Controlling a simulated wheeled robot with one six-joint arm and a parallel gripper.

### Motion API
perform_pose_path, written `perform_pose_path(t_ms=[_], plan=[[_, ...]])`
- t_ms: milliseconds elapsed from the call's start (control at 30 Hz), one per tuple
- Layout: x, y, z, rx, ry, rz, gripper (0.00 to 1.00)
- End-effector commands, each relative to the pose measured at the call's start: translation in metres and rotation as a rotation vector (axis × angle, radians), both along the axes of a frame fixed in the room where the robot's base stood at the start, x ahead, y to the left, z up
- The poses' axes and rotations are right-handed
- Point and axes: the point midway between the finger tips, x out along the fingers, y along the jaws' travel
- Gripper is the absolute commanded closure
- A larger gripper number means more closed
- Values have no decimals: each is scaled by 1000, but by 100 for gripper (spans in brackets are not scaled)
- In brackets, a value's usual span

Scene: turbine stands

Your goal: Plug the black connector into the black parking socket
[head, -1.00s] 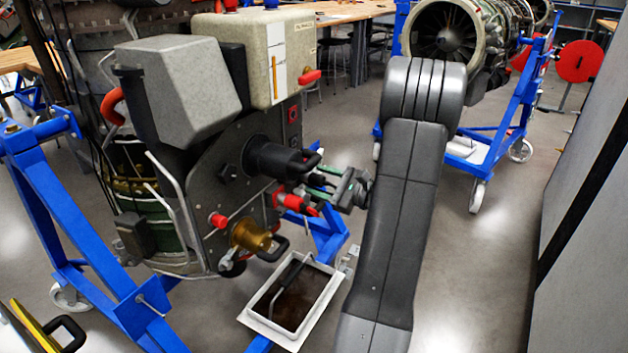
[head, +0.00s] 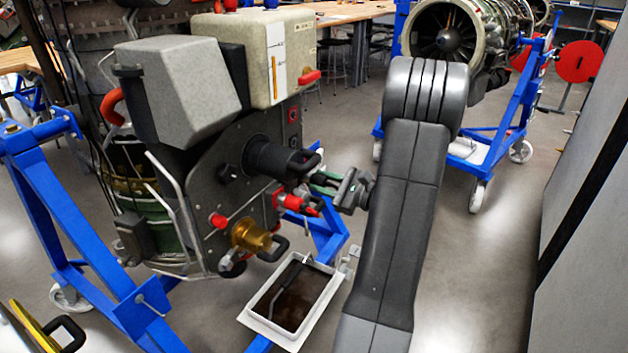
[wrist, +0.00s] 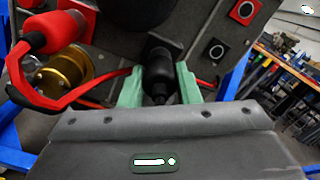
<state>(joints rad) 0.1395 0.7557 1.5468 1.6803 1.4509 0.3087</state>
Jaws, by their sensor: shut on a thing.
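In the wrist view my gripper (wrist: 158,92) is shut on the black connector (wrist: 158,72), with one green finger on each side. The connector's far end points at the panel. The black parking socket cannot be made out for sure; the connector may be hiding it. Whether the connector is seated or just in front of the panel cannot be told.
A red connector (wrist: 45,35) with a red cable and a gold fitting (head: 250,235) are close by on the panel. A drip tray (head: 251,313) lies below. Blue stand beams (head: 325,240) run beneath. Open floor lies right of my arm.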

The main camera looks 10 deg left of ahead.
Motion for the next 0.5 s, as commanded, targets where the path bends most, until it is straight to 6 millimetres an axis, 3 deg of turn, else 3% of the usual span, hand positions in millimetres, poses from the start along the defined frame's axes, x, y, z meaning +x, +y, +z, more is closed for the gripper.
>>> perform_pose_path(t_ms=[500], plan=[[-2,-8,0,-1,0,0,100]])
